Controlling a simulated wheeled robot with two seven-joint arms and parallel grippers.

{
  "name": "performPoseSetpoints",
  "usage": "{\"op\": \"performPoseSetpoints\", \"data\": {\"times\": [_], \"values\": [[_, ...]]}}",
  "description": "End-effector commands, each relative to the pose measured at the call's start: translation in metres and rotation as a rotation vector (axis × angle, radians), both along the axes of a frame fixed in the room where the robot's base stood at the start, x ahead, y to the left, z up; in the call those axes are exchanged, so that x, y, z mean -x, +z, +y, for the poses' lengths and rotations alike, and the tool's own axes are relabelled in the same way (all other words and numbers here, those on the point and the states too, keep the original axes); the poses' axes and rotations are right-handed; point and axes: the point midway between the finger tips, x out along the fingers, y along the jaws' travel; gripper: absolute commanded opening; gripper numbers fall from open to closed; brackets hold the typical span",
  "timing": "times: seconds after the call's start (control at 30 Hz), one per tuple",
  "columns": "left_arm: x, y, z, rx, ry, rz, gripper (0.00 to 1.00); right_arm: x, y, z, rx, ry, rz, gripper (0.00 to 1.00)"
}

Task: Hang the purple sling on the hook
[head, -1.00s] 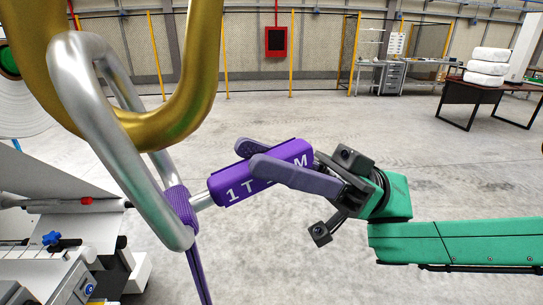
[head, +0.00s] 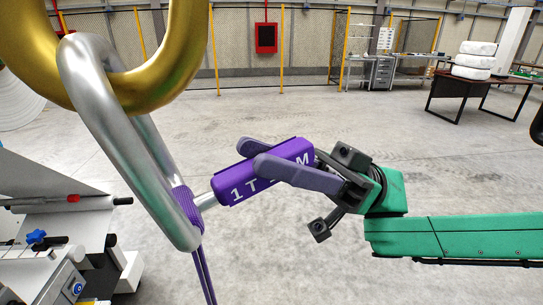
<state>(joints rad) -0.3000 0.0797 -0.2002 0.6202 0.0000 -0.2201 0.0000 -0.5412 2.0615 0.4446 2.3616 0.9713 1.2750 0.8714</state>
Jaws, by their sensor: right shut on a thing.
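The purple sling (head: 204,274) is looped around the link's lower end and hangs down. A purple block (head: 264,177) with white lettering joins the link by a short metal rod. My right gripper (head: 255,155) is shut on the purple block, fingers on either side of it. My left gripper is not in view.
A white and grey machine (head: 60,235) with knobs stands at lower left. A dark table (head: 480,88) with stacked white bundles (head: 474,60) is far at right. A red box (head: 266,38) hangs on the fence. The floor between is clear.

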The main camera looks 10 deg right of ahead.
Motion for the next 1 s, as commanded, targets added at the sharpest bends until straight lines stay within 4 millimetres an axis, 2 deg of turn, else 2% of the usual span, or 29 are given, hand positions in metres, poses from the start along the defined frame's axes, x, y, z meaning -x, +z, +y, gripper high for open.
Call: {"op": "performPoseSetpoints", "data": {"times": [0.17,0.2,0.27,0.57,0.67,0.77,1.0], "values": [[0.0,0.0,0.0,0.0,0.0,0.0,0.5,0.0,-0.002,0.001,0.006,0.0,0.0,0.0],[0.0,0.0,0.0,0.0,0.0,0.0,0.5,0.0,-0.002,0.001,0.006,0.0,0.0,0.41],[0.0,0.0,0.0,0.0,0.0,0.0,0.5,0.0,-0.002,0.001,0.006,0.0,0.0,0.64],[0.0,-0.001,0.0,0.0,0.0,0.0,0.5,0.0,-0.002,0.001,0.007,-0.001,0.001,0.65],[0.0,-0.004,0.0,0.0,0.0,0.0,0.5,-0.003,-0.007,-0.005,0.003,-0.003,0.001,0.65],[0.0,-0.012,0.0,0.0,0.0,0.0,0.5,-0.008,-0.018,-0.021,0.002,-0.005,0.0,0.65],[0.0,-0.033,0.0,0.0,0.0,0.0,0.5,-0.029,-0.055,-0.079,0.004,-0.006,0.001,0.65]]}}
